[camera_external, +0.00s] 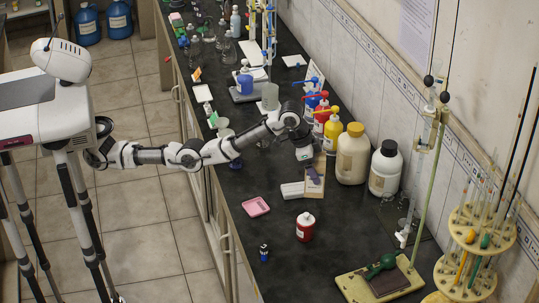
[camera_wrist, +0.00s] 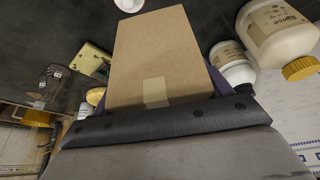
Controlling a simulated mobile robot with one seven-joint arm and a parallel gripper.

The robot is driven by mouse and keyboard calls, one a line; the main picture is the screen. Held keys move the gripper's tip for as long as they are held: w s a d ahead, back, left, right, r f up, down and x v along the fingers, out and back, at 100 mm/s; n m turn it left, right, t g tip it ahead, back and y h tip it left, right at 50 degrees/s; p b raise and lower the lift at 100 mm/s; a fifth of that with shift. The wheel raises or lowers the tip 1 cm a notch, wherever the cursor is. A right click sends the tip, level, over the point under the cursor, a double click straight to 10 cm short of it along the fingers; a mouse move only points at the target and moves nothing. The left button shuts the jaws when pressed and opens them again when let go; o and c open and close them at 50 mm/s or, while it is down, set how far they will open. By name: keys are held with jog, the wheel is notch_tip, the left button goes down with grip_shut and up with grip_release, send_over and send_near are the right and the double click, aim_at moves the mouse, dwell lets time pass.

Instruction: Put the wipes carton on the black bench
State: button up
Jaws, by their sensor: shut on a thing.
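The wipes carton is a brown cardboard box (camera_external: 316,186) with a pale label, upright over the black bench (camera_external: 335,235). My gripper (camera_external: 313,171) points down and is shut on the carton. In the wrist view the carton (camera_wrist: 158,55) fills the middle, a tape strip on its near face, with purple finger parts at both sides. I cannot tell whether its bottom touches the bench.
A white flat box (camera_external: 292,190) lies just left of the carton. Cream (camera_external: 352,154) and white (camera_external: 385,168) jugs stand to the right. A red bottle (camera_external: 305,227) and pink tray (camera_external: 256,206) are nearer. Bare bench lies around the red bottle.

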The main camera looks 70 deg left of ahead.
jog(key=w+a+r+n+y, duration=0.1)
jog(key=w+a+n, duration=0.1)
jog(key=a, duration=1.9)
jog(key=w+a+r+n+y, duration=0.1)
jog(key=w+a+n, duration=0.15)
jog(key=a, duration=1.85)
jog(key=shift+t, duration=0.3)
notch_tip(320, 180, down, 20)
jog(key=shift+w+r+p, duration=0.1)
jog(key=shift+r+p, duration=0.1)
jog(key=shift+p, duration=0.6)
jog(key=shift+f, duration=0.2)
jog(key=o, duration=1.1)
jog(key=shift+o, duration=0.2)
jog(key=shift+r, duration=0.1)
